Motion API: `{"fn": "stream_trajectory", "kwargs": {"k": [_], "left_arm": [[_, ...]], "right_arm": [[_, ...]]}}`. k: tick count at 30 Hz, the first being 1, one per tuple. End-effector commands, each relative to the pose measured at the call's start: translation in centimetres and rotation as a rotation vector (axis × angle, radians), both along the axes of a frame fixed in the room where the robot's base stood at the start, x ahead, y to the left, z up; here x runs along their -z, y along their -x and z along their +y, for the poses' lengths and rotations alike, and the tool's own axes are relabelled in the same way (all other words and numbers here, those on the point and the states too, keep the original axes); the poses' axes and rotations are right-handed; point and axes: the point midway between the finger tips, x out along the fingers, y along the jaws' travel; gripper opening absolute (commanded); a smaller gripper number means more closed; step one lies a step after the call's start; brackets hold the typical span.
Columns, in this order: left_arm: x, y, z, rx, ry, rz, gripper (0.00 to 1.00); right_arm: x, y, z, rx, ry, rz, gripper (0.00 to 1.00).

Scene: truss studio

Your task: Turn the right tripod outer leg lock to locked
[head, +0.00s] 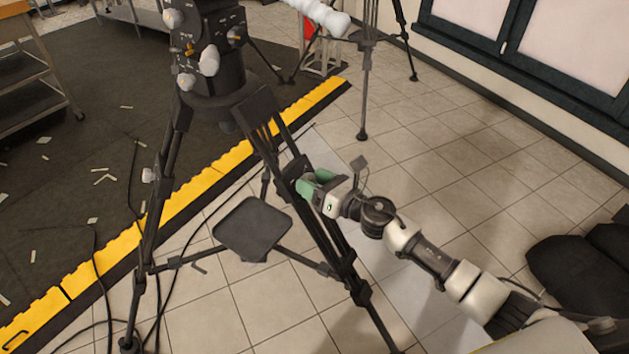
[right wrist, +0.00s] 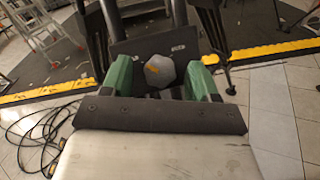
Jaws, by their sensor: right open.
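The black tripod (head: 335,245) stands at the left and centre of the head view, one leg slanting down to the right. My right gripper (head: 308,184) is at the upper part of this leg, its green fingers toward it. In the right wrist view a grey rounded leg lock knob (right wrist: 160,71) with an orange mark sits between the open green fingers of this gripper (right wrist: 159,78), with a small gap on each side. In the head view this knob is hidden by the gripper. A similar pale knob (head: 149,175) is on the left leg. My left gripper is not in view.
A dark flat tray (head: 252,226) sits low between the tripod legs. Cables (right wrist: 38,140) lie on the tiles. A yellow-edged dark mat (head: 190,205) runs behind. Another tripod (head: 366,75) stands farther back.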

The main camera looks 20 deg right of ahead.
Motion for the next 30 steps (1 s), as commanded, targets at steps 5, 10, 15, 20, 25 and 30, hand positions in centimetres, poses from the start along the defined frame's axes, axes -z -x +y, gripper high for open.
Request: {"fn": "stream_trajectory", "kwargs": {"k": [5, 10, 15, 20, 25, 30], "left_arm": [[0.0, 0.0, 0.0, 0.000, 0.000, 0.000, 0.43], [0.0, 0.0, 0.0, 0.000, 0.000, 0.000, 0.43], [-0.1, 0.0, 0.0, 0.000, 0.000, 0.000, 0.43], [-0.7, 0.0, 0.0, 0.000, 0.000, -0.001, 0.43], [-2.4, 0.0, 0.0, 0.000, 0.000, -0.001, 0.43], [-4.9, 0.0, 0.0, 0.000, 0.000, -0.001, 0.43]], "right_arm": [[0.0, 0.0, 0.0, 0.000, -0.001, 0.001, 0.46], [0.0, 0.0, 0.0, 0.000, -0.001, 0.000, 0.20], [0.0, 0.0, 0.0, 0.001, -0.003, 0.001, 0.11], [-0.2, 0.0, 0.0, 0.014, -0.019, 0.017, 0.11], [-0.5, 0.1, 0.1, 0.048, -0.067, 0.062, 0.11], [-0.8, 0.1, 0.2, 0.111, -0.149, 0.138, 0.11]]}}
